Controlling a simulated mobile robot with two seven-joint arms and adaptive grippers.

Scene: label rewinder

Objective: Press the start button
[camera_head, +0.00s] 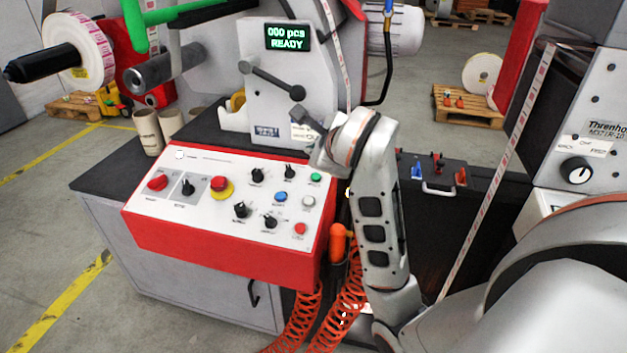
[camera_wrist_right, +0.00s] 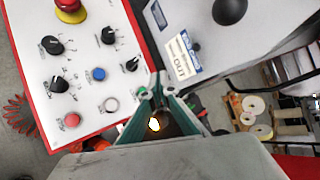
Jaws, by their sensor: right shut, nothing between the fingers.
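The control panel (camera_head: 228,213) is a white sloped face in a red housing, with knobs and coloured buttons. A green button (camera_head: 315,178), likely the start button, sits at its upper right corner; its label is too small to read. In the wrist view the green button (camera_wrist_right: 141,91) is partly covered by a finger. My right gripper (camera_head: 306,120) is above the panel's upper right corner; its fingertips (camera_wrist_right: 157,88) are shut and empty, close to the green button. Contact cannot be told. The display (camera_head: 287,38) reads "000 pcs READY". My left gripper is out of view.
A blue button (camera_head: 280,196), a white button (camera_head: 308,201) and a red button (camera_head: 300,228) are near the green one. A red emergency stop (camera_head: 219,183) is further left. A lever with a black knob (camera_head: 297,92) projects above the panel. Orange coiled hoses (camera_head: 345,303) hang below.

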